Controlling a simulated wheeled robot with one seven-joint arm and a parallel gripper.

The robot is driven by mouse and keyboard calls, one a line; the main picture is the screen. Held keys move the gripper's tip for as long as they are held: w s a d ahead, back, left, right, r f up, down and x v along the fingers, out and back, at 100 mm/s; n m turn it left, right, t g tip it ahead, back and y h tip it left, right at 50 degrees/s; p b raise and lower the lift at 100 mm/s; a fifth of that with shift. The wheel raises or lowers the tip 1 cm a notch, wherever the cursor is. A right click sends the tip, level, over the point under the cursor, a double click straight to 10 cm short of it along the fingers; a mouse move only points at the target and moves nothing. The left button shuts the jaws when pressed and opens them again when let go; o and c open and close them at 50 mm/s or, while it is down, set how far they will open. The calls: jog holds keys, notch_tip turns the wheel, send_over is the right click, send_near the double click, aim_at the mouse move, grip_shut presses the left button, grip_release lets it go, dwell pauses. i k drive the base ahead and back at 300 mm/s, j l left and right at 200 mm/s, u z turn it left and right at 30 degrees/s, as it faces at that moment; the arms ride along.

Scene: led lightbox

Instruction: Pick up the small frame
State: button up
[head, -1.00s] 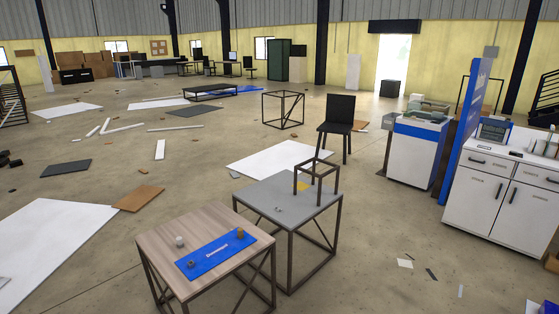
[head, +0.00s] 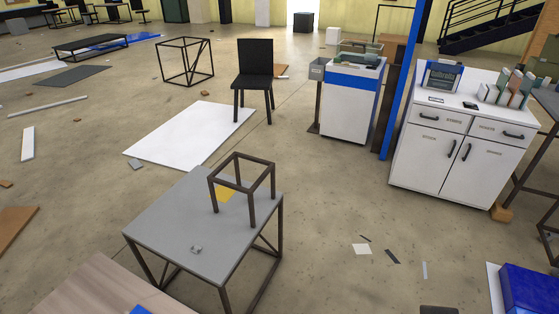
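A small dark brown open cube frame (head: 241,188) stands upright on the grey-topped table (head: 170,235), near the table's far right corner. A yellow-orange patch (head: 225,193) shows on the tabletop through the frame's bars. A small metallic item (head: 197,249) lies on the same tabletop, nearer the front. A larger dark cube frame (head: 185,62) stands on the floor farther back. My gripper is not in view.
A wood-topped table (head: 95,285) is at the lower left, close to the grey one. A black chair (head: 255,75) and white floor panel (head: 185,135) lie beyond. White cabinets (head: 455,150) stand right; a blue box (head: 530,288) is lower right. Floor right of the grey table is mostly clear.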

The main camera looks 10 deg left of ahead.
aim_at(211, 179)
jog(key=i+l, duration=0.1)
jog(key=i, duration=0.4)
jog(key=i+u, duration=0.1)
jog(key=i, duration=0.4)
jog(key=i+u, duration=0.15)
jog(key=u, duration=0.25)
jog(key=i+u, duration=0.15)
jog(key=u, duration=0.2)
jog(key=i+l+u, duration=0.15)
jog(key=u, duration=0.25)
jog(key=i+l+u, duration=0.1)
jog(key=u, duration=0.25)
jog(key=i+l+u, duration=0.1)
jog(key=i+u, duration=0.15)
jog(key=u, duration=0.2)
jog(key=i+l+u, duration=0.15)
jog(key=u, duration=0.3)
jog(key=i+l+u, duration=0.25)
jog(key=u, duration=0.25)
